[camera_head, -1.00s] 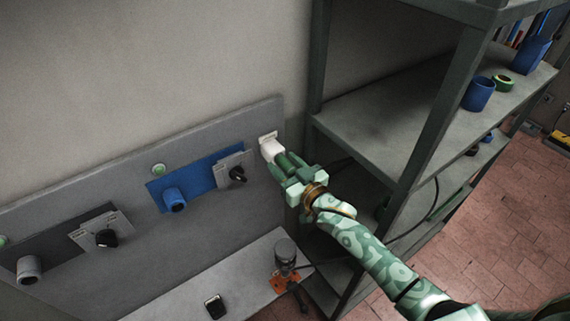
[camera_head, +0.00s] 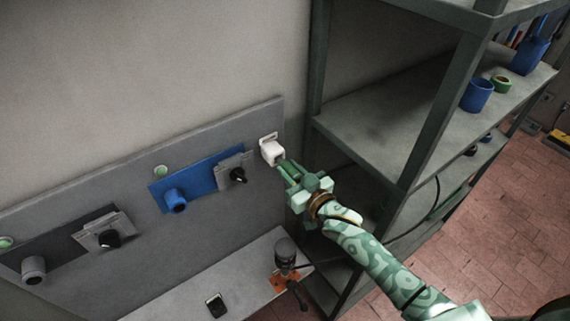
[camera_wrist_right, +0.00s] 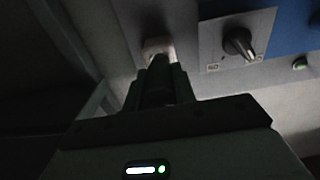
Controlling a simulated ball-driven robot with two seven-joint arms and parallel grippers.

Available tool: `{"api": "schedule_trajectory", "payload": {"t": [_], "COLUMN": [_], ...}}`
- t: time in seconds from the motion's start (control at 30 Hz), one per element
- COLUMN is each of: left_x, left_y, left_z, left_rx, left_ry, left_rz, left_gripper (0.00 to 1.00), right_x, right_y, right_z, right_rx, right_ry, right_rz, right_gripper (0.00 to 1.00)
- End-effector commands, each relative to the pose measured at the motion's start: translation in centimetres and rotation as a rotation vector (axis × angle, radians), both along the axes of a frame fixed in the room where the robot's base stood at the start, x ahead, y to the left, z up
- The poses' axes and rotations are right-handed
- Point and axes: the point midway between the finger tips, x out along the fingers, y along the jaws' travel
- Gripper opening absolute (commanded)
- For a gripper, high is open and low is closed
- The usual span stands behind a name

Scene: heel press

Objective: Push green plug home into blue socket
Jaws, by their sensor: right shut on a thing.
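The blue socket (camera_head: 175,200) is a short round collar on a blue plate (camera_head: 197,180) on the grey wall panel. Nothing is seen in it. My right gripper (camera_head: 286,172) is right of it, just off the white holder (camera_head: 272,151). The gripper is shut on what looks like the green plug, mostly hidden by the fingers. In the right wrist view the plug (camera_wrist_right: 158,78) is a dark cylinder between the fingers, pointing toward the white holder (camera_wrist_right: 157,47). Whether its tip is clear of the holder is hard to tell. My left gripper is not in view.
A black knob (camera_head: 238,175) on a grey plate sits between blue socket and holder. A grey socket (camera_head: 33,269) and another knob (camera_head: 109,239) are farther left. A ledge (camera_head: 240,285) lies below; a metal shelf (camera_head: 400,120) stands right, close to my arm.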

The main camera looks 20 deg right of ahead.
Motion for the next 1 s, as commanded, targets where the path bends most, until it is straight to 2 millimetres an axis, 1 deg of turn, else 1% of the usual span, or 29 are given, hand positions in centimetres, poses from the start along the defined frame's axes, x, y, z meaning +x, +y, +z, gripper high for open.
{"api": "schedule_trajectory", "payload": {"t": [0.8,1.0], "left_x": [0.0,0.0], "left_y": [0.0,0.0], "left_z": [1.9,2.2], "left_rx": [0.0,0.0], "left_ry": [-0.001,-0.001], "left_rz": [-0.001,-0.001], "left_gripper": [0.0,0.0], "right_x": [-3.1,-3.6], "right_y": [-1.1,-1.3], "right_z": [0.1,0.1], "right_rx": [0.0,0.0], "right_ry": [0.0,-0.001], "right_rz": [0.0,0.0], "right_gripper": [0.0,0.0]}}
